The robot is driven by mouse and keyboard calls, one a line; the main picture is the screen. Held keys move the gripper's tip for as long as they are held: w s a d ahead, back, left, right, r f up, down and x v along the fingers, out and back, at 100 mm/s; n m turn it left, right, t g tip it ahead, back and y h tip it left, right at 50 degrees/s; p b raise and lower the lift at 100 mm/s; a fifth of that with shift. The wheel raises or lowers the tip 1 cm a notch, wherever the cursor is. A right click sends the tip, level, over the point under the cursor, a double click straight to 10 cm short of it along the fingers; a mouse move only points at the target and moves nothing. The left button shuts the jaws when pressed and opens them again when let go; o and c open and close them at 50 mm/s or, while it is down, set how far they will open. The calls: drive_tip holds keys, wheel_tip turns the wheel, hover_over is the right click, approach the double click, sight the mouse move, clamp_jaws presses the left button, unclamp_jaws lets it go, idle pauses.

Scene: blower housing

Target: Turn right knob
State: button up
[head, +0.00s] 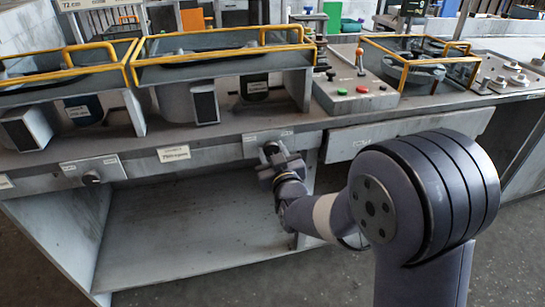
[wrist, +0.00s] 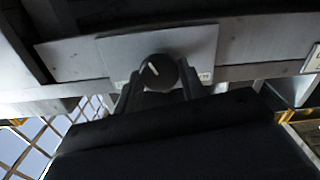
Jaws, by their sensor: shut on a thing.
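The right knob (head: 270,148) is a dark round knob on a light plate on the bench's front rail. In the wrist view the right knob (wrist: 158,72) shows a white pointer line tilted up and slightly left. My gripper (head: 275,157) is at this knob, with its jaws shut on it. In the wrist view my gripper's fingers (wrist: 158,84) stand on the left and right sides of the knob. The lower part of the knob is hidden behind my gripper. The left knob (head: 92,177) sits on its own plate further left, untouched.
The bench (head: 205,155) carries yellow-railed blower units (head: 220,62) above the rail. A control box (head: 355,92) with red and green buttons and a lever stands to the right. Below the rail is an open shelf (head: 190,225). A drawer front (head: 400,133) is right of the knob.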

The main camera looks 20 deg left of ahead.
drive_tip(key=shift+m+b, duration=0.75)
drive_tip(key=shift+m, duration=0.15)
drive_tip(key=o, duration=1)
drive_tip(key=shift+c, duration=0.2)
drive_tip(key=v, duration=1)
drive_tip(key=shift+s+d, duration=0.2)
drive_tip(key=shift+s, duration=0.15)
drive_tip(key=shift+w, duration=0.1)
